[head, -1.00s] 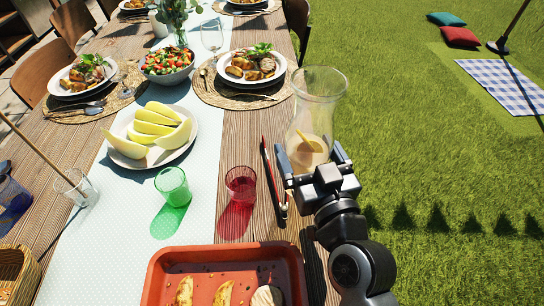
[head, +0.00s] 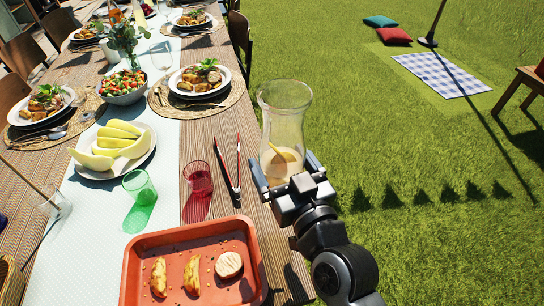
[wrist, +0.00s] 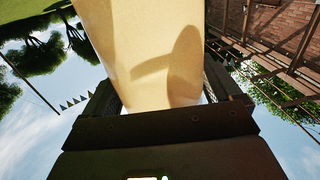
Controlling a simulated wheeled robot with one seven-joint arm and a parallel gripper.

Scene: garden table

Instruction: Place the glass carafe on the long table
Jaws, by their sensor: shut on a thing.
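The glass carafe (head: 284,122) is clear, with a wide flared mouth and some pale yellowish liquid in its lower part. It is upright in the head view, near the right edge of the long table (head: 200,125). My gripper (head: 285,181) is shut on the carafe's lower part. In the wrist view the carafe (wrist: 145,50) fills the space between the fingers. The carafe's base is hidden behind my gripper, so I cannot tell whether it touches the table.
Red-handled tongs (head: 230,165), a red glass (head: 199,179), a green glass (head: 139,187) and an orange tray (head: 210,244) with food lie left of my gripper. A plate of melon slices (head: 118,146) and a set plate (head: 199,80) stand farther back. Grass (head: 400,150) lies to the right.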

